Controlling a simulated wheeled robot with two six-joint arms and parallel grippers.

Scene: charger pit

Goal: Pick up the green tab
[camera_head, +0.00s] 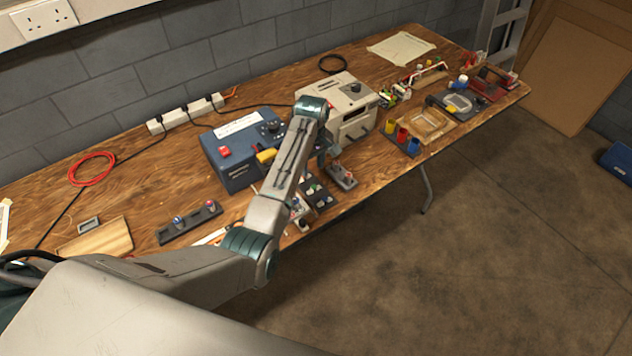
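My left arm reaches across the workbench from the lower left. Its gripper (326,158) hangs down past the wrist, beside the beige box, and is small and partly hidden by the wrist. I cannot tell whether its fingers are open or shut. Below it, a dark tray (319,200) near the front edge of the bench holds small light and greenish pieces. I cannot tell which piece, if any, is the green tab; part of this area is hidden behind my forearm. My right gripper is not in view.
A blue box (228,168) and a beige box (357,113) stand behind the arm. A dark strip with knobs (190,222) lies left, a grey holder (342,177) right. Coloured cups (402,137) stand farther right. Bare wood (150,185) shows at left.

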